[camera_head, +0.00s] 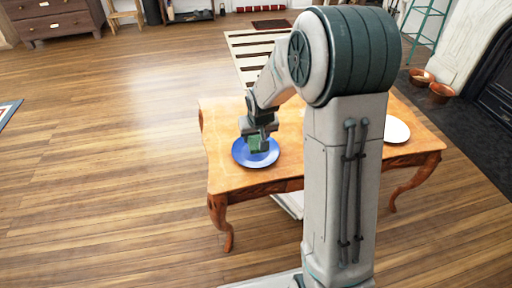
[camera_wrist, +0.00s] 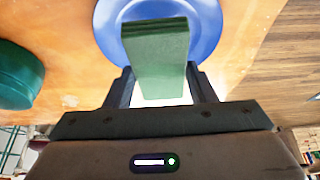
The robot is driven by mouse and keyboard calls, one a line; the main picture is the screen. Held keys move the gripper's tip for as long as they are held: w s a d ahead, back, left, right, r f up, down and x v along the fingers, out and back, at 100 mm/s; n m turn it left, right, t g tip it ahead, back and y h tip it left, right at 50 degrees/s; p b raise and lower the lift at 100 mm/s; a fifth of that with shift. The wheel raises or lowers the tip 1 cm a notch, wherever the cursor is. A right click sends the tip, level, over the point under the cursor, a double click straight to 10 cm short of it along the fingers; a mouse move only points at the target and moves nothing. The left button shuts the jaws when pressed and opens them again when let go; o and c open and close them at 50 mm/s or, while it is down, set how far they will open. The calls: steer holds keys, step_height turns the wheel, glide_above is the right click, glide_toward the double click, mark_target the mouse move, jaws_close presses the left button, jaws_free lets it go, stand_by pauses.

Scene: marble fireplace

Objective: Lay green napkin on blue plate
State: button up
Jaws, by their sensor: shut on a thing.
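The blue plate (camera_head: 241,155) lies on the wooden table near its left end. The green napkin (camera_wrist: 155,50) is a folded, flat rectangle held between my gripper's fingers in the wrist view. My gripper (camera_head: 259,146) is shut on the napkin, over the blue plate. In the wrist view my gripper (camera_wrist: 153,85) shows at the near end of the napkin, and its far end overlaps the blue plate (camera_wrist: 207,25). I cannot tell whether the napkin touches the plate.
The wooden table (camera_head: 222,181) stands on a wood floor. A white plate (camera_head: 396,130) lies at its right end, partly behind my arm. A green round object (camera_wrist: 18,75) shows at left in the wrist view. Two bowls (camera_head: 440,92) stand by the fireplace.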

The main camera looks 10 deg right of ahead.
mark_target(257, 141)
steer(key=shift+f+b, duration=0.95)
steer(key=shift+f, duration=1.05)
steer(key=shift+f, duration=0.3)
steer(key=o, duration=1)
steer(key=shift+c, duration=0.2)
steer(key=shift+r, duration=0.15)
